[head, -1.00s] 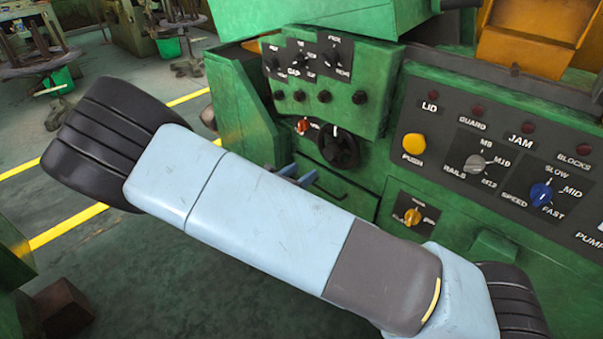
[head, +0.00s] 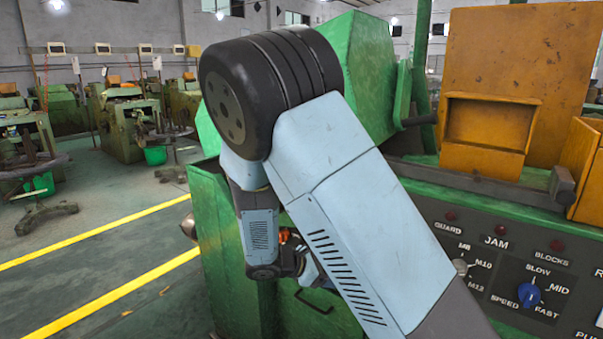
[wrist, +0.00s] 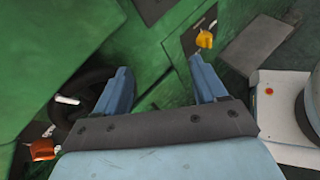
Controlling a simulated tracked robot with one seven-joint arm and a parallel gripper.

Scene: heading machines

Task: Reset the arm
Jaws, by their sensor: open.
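My arm, light blue with black joint bands, rises across the middle of the head view and bends down at its elbow. The forearm and wrist hang in front of the green machine (head: 225,215), and the gripper itself is mostly hidden there behind my arm. In the wrist view my gripper (wrist: 157,82) shows two blue fingers spread apart with nothing between them. Beyond the fingers is the machine's green face. A black handwheel (wrist: 85,95) lies left of the left finger, and a yellow knob (wrist: 205,39) lies above the right finger.
A red-orange knob (wrist: 42,149) is at the lower left of the wrist view. A control panel (head: 490,240) with a blue speed knob (head: 530,294) is at right, below an orange housing (head: 500,70). Open floor with yellow lines (head: 100,235) lies left; other machines (head: 120,125) stand behind.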

